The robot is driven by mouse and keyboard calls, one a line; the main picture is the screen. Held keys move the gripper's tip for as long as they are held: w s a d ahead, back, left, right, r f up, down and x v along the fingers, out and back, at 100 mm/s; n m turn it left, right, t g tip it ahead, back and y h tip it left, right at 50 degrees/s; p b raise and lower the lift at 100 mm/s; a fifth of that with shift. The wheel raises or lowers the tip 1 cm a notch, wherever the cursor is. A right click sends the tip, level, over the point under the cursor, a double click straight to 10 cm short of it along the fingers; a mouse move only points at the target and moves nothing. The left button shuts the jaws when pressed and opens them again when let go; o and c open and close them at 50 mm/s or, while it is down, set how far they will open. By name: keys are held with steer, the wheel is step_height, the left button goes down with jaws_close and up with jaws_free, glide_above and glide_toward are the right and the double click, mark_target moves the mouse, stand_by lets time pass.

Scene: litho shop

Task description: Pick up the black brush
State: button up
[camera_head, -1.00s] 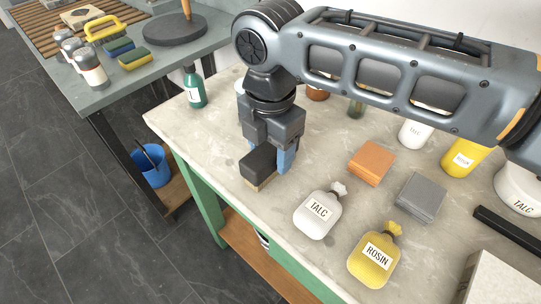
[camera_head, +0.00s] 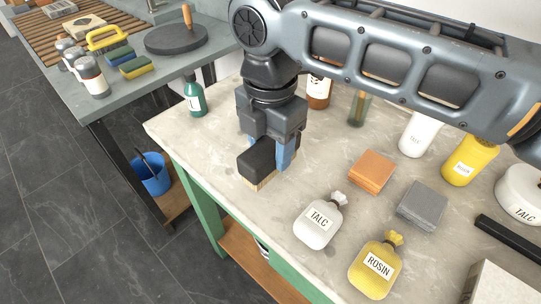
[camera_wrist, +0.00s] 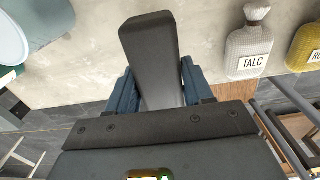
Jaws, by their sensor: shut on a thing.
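The black brush (camera_head: 257,163) has a dark block body and pale bristles along its lower edge. My gripper (camera_head: 270,150) is shut on it, with blue fingers on either side. In the head view the bristles face down and are close to the worktop; I cannot tell whether they touch it. In the wrist view the brush (camera_wrist: 150,60) extends forward from between the blue fingers (camera_wrist: 158,92), and the gripper body covers its near end.
The talc bag (camera_head: 319,221) and rosin bag (camera_head: 376,266) stand right of the brush on the pale worktop (camera_head: 215,148). An orange block (camera_head: 371,172) and grey block (camera_head: 422,205) lie farther right. A green bottle (camera_head: 194,96) stands at the left edge. A blue bucket (camera_head: 150,173) is below.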

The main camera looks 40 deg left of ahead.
steer(key=w+d+r, duration=0.2)
steer(key=d+r, duration=0.5)
steer(key=d, duration=0.4)
steer(key=shift+d+r, duration=0.25)
steer(key=shift+r, duration=0.15)
steer(key=o, duration=0.6)
steer(key=c, duration=0.4)
